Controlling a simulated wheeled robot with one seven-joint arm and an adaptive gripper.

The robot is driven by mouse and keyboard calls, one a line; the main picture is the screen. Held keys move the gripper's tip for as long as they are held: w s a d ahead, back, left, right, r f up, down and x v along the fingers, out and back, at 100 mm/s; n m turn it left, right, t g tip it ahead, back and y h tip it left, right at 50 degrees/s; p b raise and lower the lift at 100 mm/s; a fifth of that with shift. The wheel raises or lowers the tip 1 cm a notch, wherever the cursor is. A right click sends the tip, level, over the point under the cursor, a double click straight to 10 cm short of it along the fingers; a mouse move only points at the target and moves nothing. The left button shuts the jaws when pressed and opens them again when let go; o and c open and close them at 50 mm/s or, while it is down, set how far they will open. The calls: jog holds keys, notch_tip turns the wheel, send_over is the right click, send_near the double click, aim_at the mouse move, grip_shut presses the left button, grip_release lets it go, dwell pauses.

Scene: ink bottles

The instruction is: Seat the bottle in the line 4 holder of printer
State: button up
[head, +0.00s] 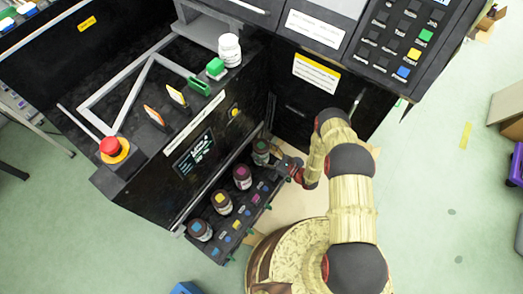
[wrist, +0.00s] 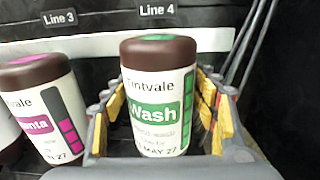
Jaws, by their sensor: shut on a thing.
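The bottle (wrist: 150,85) has a brown cap with a green disc and a white label reading "Wash" on green. It stands upright below the Line 4 label (wrist: 157,11) in the wrist view. My gripper (wrist: 162,105) has its yellow-padded fingers on both sides of it, shut on it. In the head view the bottle (head: 261,152) is at the far end of the printer's bottle row, with my gripper (head: 277,160) reaching it from the right. The bottle's base and the line 4 holder under it are hidden, so I cannot tell how deep it sits.
A magenta bottle (head: 242,177) stands beside it under Line 3, close to my left finger. Yellow (head: 222,203) and blue (head: 200,230) bottles stand farther along the holder rack (head: 236,238). The printer's dark front (head: 190,150) rises behind. A white bottle (head: 229,50) stands on top.

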jog(key=shift+f, duration=0.4)
dwell(0.3)
jog(key=o, duration=1.6)
jog(key=shift+c, duration=0.2)
jog(key=shift+o, duration=0.6)
jog(key=shift+f, duration=0.1)
jog(key=shift+s+d, duration=0.1)
jog(key=v, duration=1.1)
jog(key=shift+s+d, duration=0.25)
jog(key=shift+d, duration=0.05)
